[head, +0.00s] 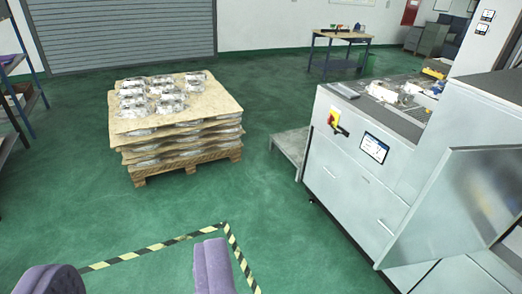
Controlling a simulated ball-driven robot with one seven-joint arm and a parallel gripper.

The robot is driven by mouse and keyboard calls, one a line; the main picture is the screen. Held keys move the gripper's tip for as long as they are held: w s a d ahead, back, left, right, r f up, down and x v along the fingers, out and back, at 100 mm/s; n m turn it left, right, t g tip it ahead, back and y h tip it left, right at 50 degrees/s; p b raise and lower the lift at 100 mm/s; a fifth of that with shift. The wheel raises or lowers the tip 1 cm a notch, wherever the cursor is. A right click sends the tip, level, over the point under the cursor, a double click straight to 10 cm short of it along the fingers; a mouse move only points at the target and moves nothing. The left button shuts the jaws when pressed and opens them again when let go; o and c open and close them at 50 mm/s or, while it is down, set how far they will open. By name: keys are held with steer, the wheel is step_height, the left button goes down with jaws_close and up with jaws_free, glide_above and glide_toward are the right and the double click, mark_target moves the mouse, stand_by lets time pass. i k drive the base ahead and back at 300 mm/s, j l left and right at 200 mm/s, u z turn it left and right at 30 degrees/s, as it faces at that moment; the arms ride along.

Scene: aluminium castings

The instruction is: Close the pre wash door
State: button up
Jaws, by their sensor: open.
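A grey-white washing machine (350,175) stands at the right, with a small screen and a red-and-yellow switch on its front. A flat light-grey door panel (458,208) at the far right sticks out at an angle from the machine; it looks swung open. I cannot tell for certain that it is the pre wash door. Its right part is cut off by the picture edge. My gripper (142,266) shows as two purple fingers at the bottom left, wide apart and empty. It is well left of the door and not touching it.
A pallet (190,167) stacked with castings on cardboard layers stands at the left middle. Striped floor tape (155,246) runs in front of my gripper. A workbench (341,38) is at the back, and shelving (20,75) at the left edge.

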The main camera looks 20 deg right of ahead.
mark_target(472, 194)
steer(key=i+z, duration=0.3)
steer(key=i, duration=0.25)
steer(key=i+j+z, duration=0.3)
steer(key=i, duration=0.25)
steer(key=i+j+z, duration=0.1)
steer(key=i+z, duration=0.15)
steer(key=z, duration=0.2)
steer(key=i+j+z, duration=0.25)
steer(key=z, duration=0.25)
steer(key=i+j+z, duration=0.2)
steer(key=z, duration=0.25)
steer(key=i+j+z, duration=0.15)
steer(key=j+z, duration=1.05)
steer(key=j, duration=0.15)
steer(key=j+z, duration=0.4)
